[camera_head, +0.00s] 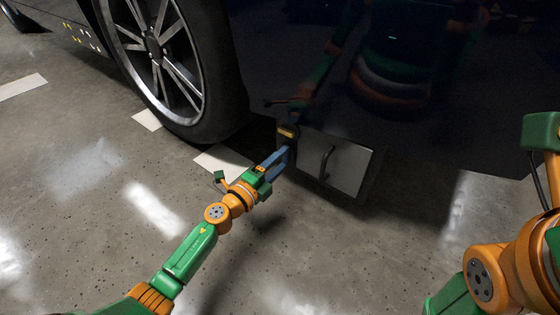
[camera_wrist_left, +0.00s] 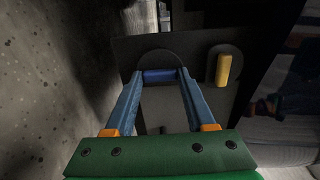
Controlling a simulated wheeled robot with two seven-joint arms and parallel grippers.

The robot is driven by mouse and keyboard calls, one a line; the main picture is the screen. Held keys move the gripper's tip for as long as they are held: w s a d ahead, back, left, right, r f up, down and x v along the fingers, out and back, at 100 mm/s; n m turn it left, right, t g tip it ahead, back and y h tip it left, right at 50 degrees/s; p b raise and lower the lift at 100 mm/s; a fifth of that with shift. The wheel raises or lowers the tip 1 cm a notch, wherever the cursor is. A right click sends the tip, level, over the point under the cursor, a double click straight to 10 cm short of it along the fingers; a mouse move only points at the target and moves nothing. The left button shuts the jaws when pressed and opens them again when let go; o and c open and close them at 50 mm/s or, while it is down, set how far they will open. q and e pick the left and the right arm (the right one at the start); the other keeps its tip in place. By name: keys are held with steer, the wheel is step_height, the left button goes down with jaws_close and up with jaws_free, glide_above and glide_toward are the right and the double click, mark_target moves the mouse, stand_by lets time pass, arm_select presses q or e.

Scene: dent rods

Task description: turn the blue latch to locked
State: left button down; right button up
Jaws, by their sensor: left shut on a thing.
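The blue latch (camera_wrist_left: 159,75) shows in the left wrist view as a short bar lying across the picture, in front of a dark round plate. My left gripper (camera_wrist_left: 158,80) has a blue finger at each end of the bar and is shut on it. In the head view the left gripper (camera_head: 284,154) reaches the left side of the low box beside the wheel; I cannot make out the blue latch there. My right arm shows at the right edge of the head view, but its fingers are not in view.
A yellow latch (camera_wrist_left: 223,70) stands upright to the right of the blue one. The box has a grey front panel (camera_head: 348,168) with a dark handle (camera_head: 326,162). A car wheel (camera_head: 160,55) stands left of it, dark bodywork above. The floor in front is clear.

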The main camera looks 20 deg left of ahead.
arm_select(q)
steer(key=n+p, duration=0.3)
steer(key=n, duration=0.1)
steer(key=shift+r+n, duration=0.15)
steer(key=shift+n, duration=0.25)
steer(key=n+p, duration=0.2)
steer(key=n, duration=0.3)
steer(key=shift+n+p, duration=0.3)
steer(key=n+p, duration=0.1)
steer(key=n, duration=0.3)
steer(key=shift+n+p, duration=0.35)
steer(key=shift+n, duration=1.55)
steer(key=shift+c, duration=1.2)
jaws_free()
